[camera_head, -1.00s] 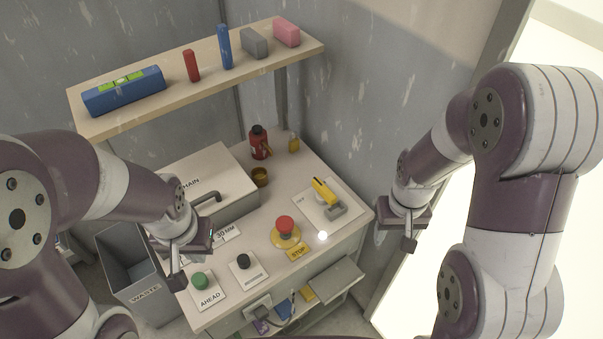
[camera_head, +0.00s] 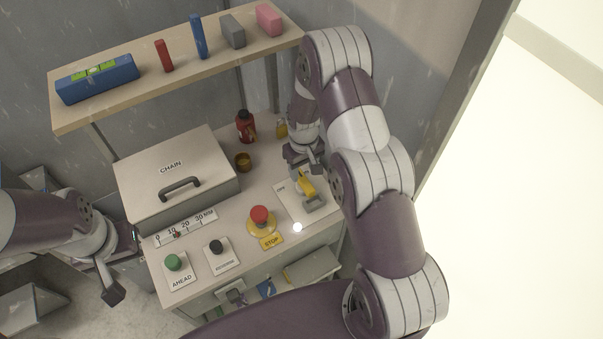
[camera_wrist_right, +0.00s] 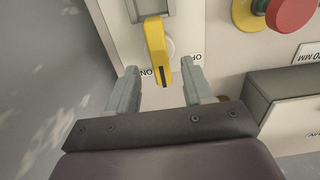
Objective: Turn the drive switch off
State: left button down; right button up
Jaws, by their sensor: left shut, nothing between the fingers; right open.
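The drive switch is a yellow lever (camera_head: 306,184) on a grey block, mounted on a white plate (camera_head: 287,203) at the right of the bench. In the right wrist view the lever (camera_wrist_right: 156,45) points toward my gripper, its tip beside the ON label (camera_wrist_right: 146,73). The other label is partly hidden by a finger. My right gripper (camera_wrist_right: 161,70) is open, one finger on each side of the lever's tip in the picture; contact is not visible. In the head view it is just behind the lever. My left gripper (camera_head: 116,290) is shut and empty, left of the bench.
A red STOP button (camera_head: 260,215), a black button (camera_head: 216,247) and a green AHEAD button (camera_head: 173,262) line the bench front. A CHAIN box (camera_head: 148,196) fills the left. A red bottle (camera_head: 245,128) and brown cup (camera_head: 243,162) stand behind. A shelf (camera_head: 75,118) hangs above.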

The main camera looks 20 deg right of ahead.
aim_at(304, 179)
notch_tip(304, 179, down, 3)
jog(key=shift+d, duration=0.15)
jog(key=shift+f+p, duration=0.3)
jog(key=shift+f, duration=0.3)
grip_shut()
